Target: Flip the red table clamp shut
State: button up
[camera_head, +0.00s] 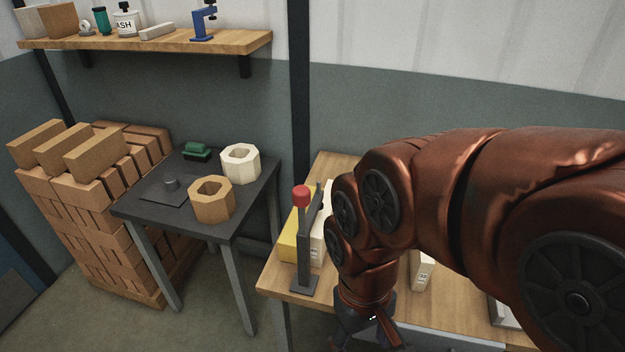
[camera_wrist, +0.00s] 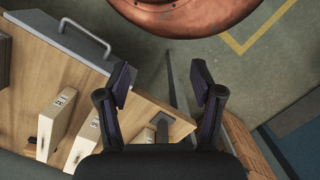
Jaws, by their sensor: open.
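The table clamp stands near the left front corner of the wooden table. Its red knob (camera_head: 301,196) tops an upright dark grey lever (camera_head: 302,240), with a flat grey base (camera_head: 304,285) on the tabletop. A taller grey bar rises just behind the lever. My gripper (camera_head: 366,334) hangs to the right of the clamp and nearer the camera, apart from it; its tips are partly cut off by the frame edge. In the wrist view, my gripper (camera_wrist: 164,84) is open with nothing between its fingers. A grey part sits at the table edge there; the red knob does not show.
The wooden table (camera_head: 460,322) holds a yellow box (camera_head: 287,242) and white boxes (camera_head: 422,271) near the clamp. A dark side table (camera_head: 225,222) with two octagonal pieces stands left, beside stacked bricks (camera_head: 95,215). A shelf (camera_head: 150,44) hangs above.

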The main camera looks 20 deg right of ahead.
aim_at(301, 194)
jog(key=u, duration=0.05)
jog(key=k, duration=1.35)
jog(key=u, duration=0.55)
jog(key=i, duration=1.55)
jog(key=z, duration=0.5)
